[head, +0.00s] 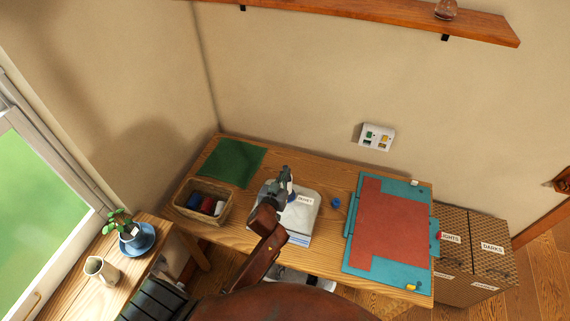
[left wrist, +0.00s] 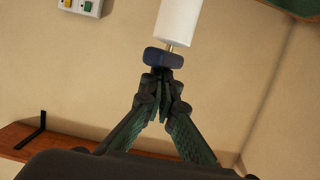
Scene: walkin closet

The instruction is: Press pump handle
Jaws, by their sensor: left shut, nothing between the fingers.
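The pump bottle shows in the left wrist view as a white cylinder (left wrist: 177,22) with a thin metal stem and a dark blue pump handle (left wrist: 163,58). The view is upside down. My left gripper (left wrist: 162,82) is shut and empty, its fingertips right at the top of the handle; I cannot tell whether they touch it. In the head view my left gripper (head: 278,188) is over the wooden table and largely hides the bottle. A short stem still shows between handle and bottle. My right gripper is in neither view.
A basket of rolls (head: 181,209), a green mat (head: 226,158), a small blue object (head: 336,202) and a red-and-teal board (head: 390,226) share the table (head: 333,183). A wall shelf (head: 400,16) is above.

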